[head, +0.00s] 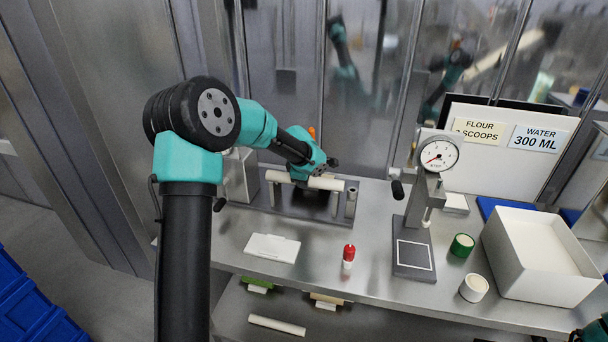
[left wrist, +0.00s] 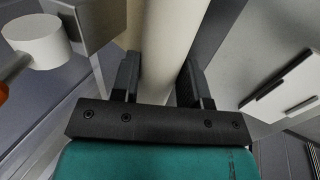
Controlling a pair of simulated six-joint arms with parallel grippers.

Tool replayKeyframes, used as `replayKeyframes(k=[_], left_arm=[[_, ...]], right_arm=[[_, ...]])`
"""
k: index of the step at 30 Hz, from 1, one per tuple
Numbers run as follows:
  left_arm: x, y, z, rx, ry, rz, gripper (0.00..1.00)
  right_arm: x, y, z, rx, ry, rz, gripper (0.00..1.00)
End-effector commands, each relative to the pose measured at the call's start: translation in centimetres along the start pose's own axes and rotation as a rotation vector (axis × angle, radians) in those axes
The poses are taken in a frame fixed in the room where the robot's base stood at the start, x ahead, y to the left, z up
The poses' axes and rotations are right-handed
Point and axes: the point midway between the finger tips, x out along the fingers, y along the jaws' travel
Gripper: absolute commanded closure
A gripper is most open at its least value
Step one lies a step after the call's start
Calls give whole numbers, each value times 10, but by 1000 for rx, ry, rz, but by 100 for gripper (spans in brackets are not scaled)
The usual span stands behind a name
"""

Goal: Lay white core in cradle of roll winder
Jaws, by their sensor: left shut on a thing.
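The white core (head: 318,183) lies roughly level over the roll winder (head: 262,205) in the head view, close to its upright posts (head: 350,203). I cannot tell whether it touches the cradle. My left gripper (head: 312,178) is shut on the core from above, near its middle. In the left wrist view the core (left wrist: 172,45) runs between the two dark fingers of my left gripper (left wrist: 160,85). Part of my right arm's end (head: 592,332) shows at the lower right corner, and its jaws cannot be made out.
A dial gauge stand (head: 413,258) stands right of the winder. A white bin (head: 500,262), green roll (head: 462,245) and cream roll (head: 474,288) are at right. Another white tube (head: 277,325) lies on the lower shelf.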

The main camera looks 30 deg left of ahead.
Motion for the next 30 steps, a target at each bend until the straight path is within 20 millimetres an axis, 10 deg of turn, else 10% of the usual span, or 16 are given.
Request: replayKeyframes(k=[10,11,19,30], left_arm=[[1,0,0,0,0,1,88],[1,0,0,0,0,1,56],[1,0,0,0,0,1,30],[-3,0,0,0,0,1,29]], right_arm=[[0,0,0,0,0,0,57],[0,0,0,0,0,0,57],[0,0,0,0,0,0,57],[0,0,0,0,0,0,57]])
